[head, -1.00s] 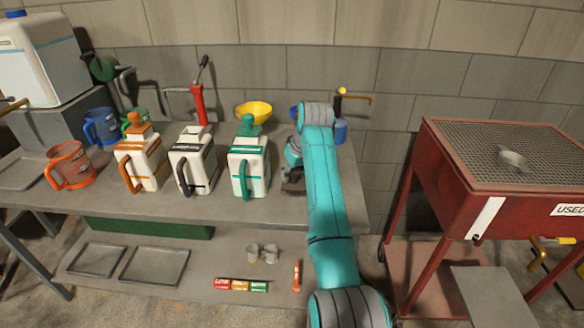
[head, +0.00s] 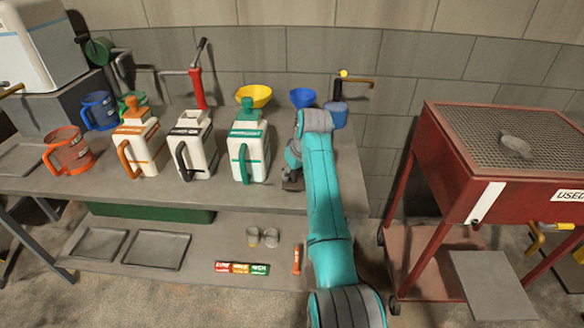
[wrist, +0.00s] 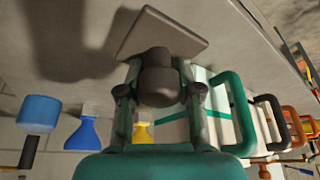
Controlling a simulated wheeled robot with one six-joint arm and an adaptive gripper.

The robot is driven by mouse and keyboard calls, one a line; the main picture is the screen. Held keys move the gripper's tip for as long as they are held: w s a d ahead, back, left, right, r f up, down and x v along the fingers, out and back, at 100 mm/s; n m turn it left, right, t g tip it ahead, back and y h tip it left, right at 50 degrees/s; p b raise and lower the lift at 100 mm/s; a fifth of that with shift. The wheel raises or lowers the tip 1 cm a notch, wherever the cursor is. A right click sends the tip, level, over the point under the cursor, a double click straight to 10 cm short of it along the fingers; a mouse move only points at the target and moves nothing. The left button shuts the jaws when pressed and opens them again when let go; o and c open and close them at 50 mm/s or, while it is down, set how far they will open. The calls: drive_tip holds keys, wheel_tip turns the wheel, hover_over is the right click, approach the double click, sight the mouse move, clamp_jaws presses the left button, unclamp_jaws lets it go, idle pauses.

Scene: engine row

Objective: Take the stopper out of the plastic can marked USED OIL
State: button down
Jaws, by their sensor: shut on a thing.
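Three white plastic cans stand in a row on the bench: one with an orange handle and orange stopper (head: 139,145), one with a black handle (head: 194,150), one with a green handle and green stopper (head: 248,150). The black-handled can shows no stopper on its top. Its marking is too small to read. My gripper (head: 292,172) is low over the bench, right of the green-handled can. In the wrist view my gripper (wrist: 160,90) is shut on the round knob of a dark grey stopper (wrist: 160,35) with a square base. Whether its base touches the bench is unclear.
A yellow funnel (head: 254,96), blue funnel (head: 302,97) and red pump (head: 198,88) stand behind the cans. Orange (head: 68,152) and blue jugs (head: 100,111) are at left. A red drain cart (head: 450,165) stands right of the bench. Bench is bare in front of the cans.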

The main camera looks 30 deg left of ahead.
drive_tip(key=shift+f, duration=1.25)
drive_tip(key=c, duration=0.7)
unclamp_jaws()
drive_tip(key=v, duration=1.2)
